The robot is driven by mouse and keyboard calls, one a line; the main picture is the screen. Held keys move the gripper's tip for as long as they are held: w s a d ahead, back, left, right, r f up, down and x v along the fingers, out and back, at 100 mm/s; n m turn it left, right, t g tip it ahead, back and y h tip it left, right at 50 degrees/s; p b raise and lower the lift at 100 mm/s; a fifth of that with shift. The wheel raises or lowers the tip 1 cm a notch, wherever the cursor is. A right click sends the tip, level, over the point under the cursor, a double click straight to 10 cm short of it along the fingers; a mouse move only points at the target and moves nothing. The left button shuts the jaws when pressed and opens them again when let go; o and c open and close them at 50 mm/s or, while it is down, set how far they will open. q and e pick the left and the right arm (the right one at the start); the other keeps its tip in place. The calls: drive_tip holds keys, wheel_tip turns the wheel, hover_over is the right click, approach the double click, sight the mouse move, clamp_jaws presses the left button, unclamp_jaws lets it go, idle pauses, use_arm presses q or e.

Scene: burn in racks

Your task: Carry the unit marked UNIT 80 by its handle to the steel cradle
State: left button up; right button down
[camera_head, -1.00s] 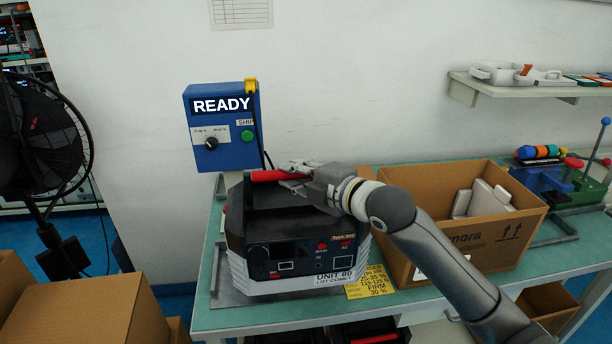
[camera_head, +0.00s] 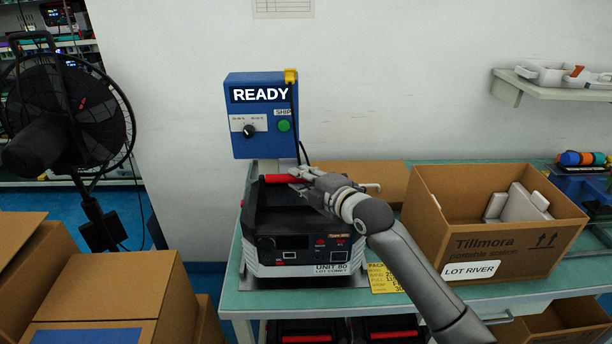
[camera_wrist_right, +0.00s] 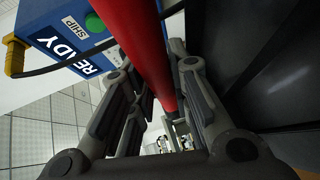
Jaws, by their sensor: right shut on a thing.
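The unit marked UNIT 80 (camera_head: 292,244) is a black and white box with a red bar handle (camera_head: 270,179). It stands upright over a grey steel plate (camera_head: 247,281) at the left end of the green bench. I cannot tell whether it rests on the plate or hangs just above it. My right gripper (camera_head: 302,175) is shut on the right part of the handle, coming in from the right. In the right wrist view, the red handle (camera_wrist_right: 147,45) runs between my fingers. My left gripper is not in view.
A blue READY box (camera_head: 262,140) with a green button stands behind the unit. A yellow card (camera_head: 384,279) lies right of the unit, before an open carton (camera_head: 480,241). A fan (camera_head: 70,110) and cartons (camera_head: 110,295) stand left. A shelf (camera_head: 560,92) hangs at right.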

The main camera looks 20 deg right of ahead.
sight(303, 203)
drive_tip(key=shift+w+f+p, duration=0.2)
drive_tip(key=shift+f+p, duration=0.3)
drive_tip(key=shift+f, duration=0.45)
drive_tip(key=c, duration=1.6)
unclamp_jaws()
drive_tip(key=shift+s+a+f, duration=0.1)
drive_tip(key=shift+s+f, duration=0.05)
drive_tip(key=shift+f, duration=0.55)
drive_tip(key=shift+o, duration=1.3)
drive_tip(key=shift+s+r, duration=0.15)
drive_tip(key=shift+s, duration=0.05)
drive_tip(key=shift+w, duration=0.1)
drive_tip(key=b+v, duration=0.2)
drive_tip(key=v, duration=1)
